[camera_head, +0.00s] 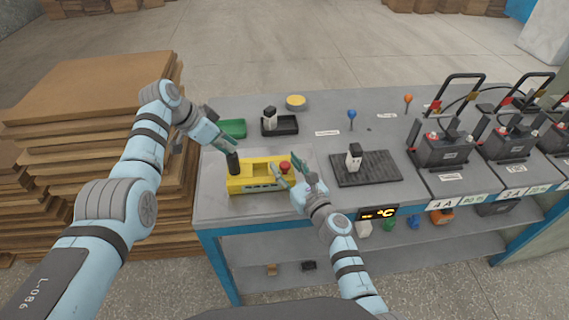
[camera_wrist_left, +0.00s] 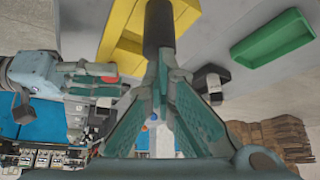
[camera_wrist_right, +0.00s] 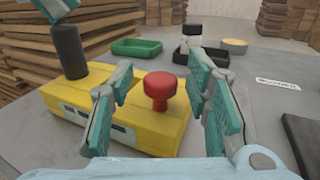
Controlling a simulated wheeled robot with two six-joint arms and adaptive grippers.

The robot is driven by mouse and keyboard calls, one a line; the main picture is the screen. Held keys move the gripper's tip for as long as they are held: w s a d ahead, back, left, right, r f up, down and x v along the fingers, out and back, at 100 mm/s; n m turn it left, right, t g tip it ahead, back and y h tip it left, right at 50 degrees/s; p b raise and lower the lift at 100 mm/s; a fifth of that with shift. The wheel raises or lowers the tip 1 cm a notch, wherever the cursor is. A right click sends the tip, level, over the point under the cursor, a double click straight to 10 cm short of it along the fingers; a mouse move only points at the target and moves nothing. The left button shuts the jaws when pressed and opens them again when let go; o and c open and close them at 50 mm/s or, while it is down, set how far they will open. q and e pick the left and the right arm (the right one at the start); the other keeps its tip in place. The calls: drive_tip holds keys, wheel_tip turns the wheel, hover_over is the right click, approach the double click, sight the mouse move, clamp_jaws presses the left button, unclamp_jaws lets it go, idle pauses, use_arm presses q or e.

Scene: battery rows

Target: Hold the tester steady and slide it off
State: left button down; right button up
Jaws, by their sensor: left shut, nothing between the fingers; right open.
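The yellow tester box (camera_head: 250,184) sits on the grey bench and carries an upright black cylinder (camera_head: 233,163) at its left end and a red knob (camera_head: 284,166) at its right end. My left gripper (camera_head: 226,142) is shut and empty, just above the black cylinder; the left wrist view shows the cylinder (camera_wrist_left: 158,30) right by its fingertips, and I cannot tell if they touch. My right gripper (camera_wrist_right: 161,82) is open at the box's right end, with the red knob (camera_wrist_right: 161,86) showing between its fingers, not gripped.
A green tray (camera_head: 233,128), a black tray (camera_head: 284,130) with a small black-and-white object and a yellow disc (camera_head: 296,101) are behind the box. A ribbed black mat (camera_head: 370,171) bearing another device (camera_head: 354,157) is to the right, before several batteries (camera_head: 441,149). Cardboard stacks (camera_head: 90,90) stand left.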

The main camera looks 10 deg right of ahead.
use_arm(q)
drive_tip(key=shift+s+f, duration=0.15)
drive_tip(key=shift+f, duration=0.15)
use_arm(e)
drive_tip(key=shift+w+a, duration=0.25)
drive_tip(key=shift+w, duration=0.25)
clamp_jaws()
drive_tip(key=w, duration=0.4)
drive_tip(key=shift+w, duration=0.2)
unclamp_jaws()
